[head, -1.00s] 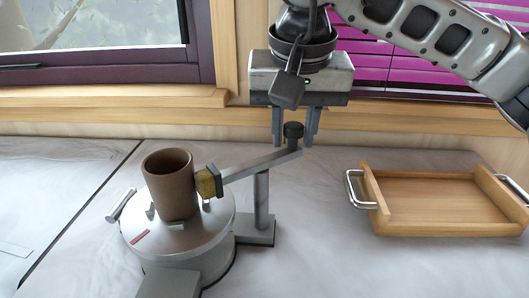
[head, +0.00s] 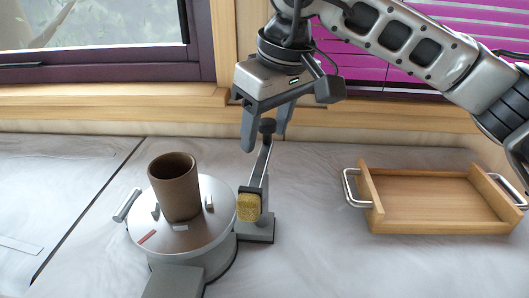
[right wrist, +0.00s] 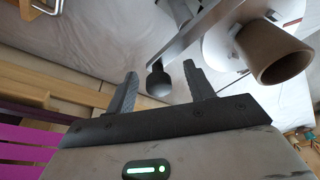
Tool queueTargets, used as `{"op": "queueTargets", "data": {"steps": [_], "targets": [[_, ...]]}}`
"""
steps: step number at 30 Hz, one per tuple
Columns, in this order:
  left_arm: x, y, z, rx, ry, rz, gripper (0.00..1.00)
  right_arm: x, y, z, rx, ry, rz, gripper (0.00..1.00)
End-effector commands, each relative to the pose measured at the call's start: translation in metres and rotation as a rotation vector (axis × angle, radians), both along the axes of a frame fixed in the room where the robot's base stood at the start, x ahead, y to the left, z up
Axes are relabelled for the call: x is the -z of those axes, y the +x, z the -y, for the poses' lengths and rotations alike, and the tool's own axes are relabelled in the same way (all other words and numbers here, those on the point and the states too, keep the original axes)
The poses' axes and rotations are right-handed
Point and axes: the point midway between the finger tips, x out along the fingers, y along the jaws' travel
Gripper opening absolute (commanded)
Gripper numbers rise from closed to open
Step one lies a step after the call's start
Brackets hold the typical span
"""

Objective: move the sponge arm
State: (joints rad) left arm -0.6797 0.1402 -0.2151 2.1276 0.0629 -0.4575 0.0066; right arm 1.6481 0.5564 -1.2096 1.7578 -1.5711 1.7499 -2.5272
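The sponge arm (head: 260,167) is a grey bar on a post, with a black knob (head: 267,126) at its far end and a yellow sponge (head: 249,207) at its near end. The sponge is clear of the brown cup (head: 173,190), to its right. The cup stands on a round silver turntable (head: 219,212). My right gripper (head: 265,136) is open, its fingers on either side of the knob. In the right wrist view, the knob (right wrist: 158,82) sits between the spread fingers with gaps on both sides. My left gripper is out of view.
A wooden tray (head: 372,207) with metal handles lies on the right of the pale worktop. The worktop between the post and the tray is clear. The window ledge (head: 400,117) runs along the back, behind my gripper.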

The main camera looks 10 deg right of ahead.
Motion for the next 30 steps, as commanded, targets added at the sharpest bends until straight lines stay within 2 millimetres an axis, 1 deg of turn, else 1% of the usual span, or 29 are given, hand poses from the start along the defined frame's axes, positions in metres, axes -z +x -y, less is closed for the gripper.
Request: {"op": "queueTargets", "data": {"steps": [8, 11, 30], "targets": [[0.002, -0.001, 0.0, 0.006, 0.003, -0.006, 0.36, -0.002, 0.001, 0.001, 0.007, 0.001, 0.004, 0.53], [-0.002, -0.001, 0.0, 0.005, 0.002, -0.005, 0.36, -0.006, 0.001, 0.001, 0.008, 0.002, 0.005, 0.53], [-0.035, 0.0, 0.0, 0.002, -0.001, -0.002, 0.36, -0.056, -0.009, 0.008, 0.009, 0.001, 0.007, 0.53]]}}
